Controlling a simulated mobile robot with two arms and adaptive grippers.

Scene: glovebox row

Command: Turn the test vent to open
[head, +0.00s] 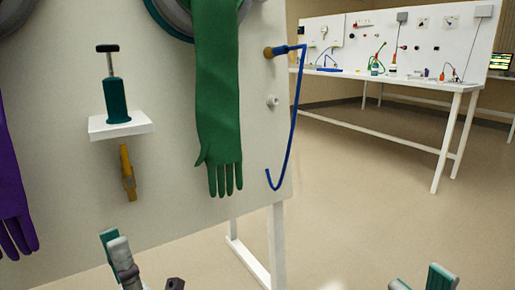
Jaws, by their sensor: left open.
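I cannot tell for sure which fitting is the test vent. On the pale glovebox panel (75,60), a brass fitting (128,172) hangs below a small white shelf. At the panel's right edge, a brass port (268,52) has a blue hose (296,110) hanging from it in a hook shape. A small grey round fitting (272,102) sits below that port. My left gripper (145,265) is at the bottom left, open and empty, below the brass fitting and apart from the panel. My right gripper (421,280) is at the bottom right, mostly cut off.
A green glove (217,100) and a purple glove (12,190) hang from the panel. A teal hand pump (116,98) stands on the white shelf (120,127). A white bench (400,80) with fittings stands at the back right. The floor between is clear.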

